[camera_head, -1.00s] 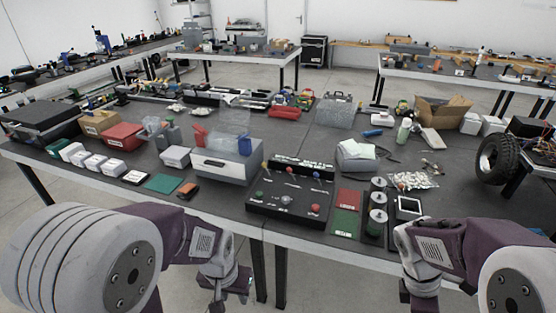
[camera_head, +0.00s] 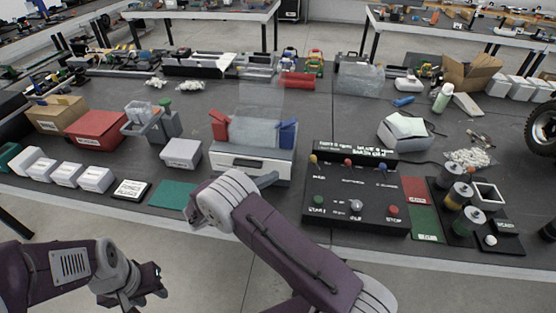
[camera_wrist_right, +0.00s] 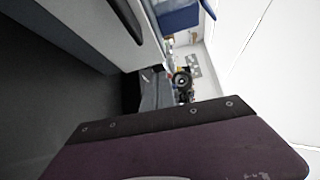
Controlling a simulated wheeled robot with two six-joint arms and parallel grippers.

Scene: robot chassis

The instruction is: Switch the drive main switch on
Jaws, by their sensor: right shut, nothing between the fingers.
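The black control panel (camera_head: 345,190) stands at the table's front edge in the head view, with a raised labelled back strip. A silver knob (camera_head: 356,206) sits at its front middle, between a green button (camera_head: 318,201) and a red button (camera_head: 393,210). The small labels are mostly too blurred to read, so I cannot tell which control is the drive main switch. My right gripper (camera_head: 267,180) is shut and empty, left of the panel and in front of the grey drawer box. My left gripper (camera_head: 150,284) hangs low at the left; its finger gap is unclear.
The grey drawer box (camera_head: 250,165) with red and blue holders stands left of the panel. A green mat (camera_head: 173,195) lies left of my right wrist.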

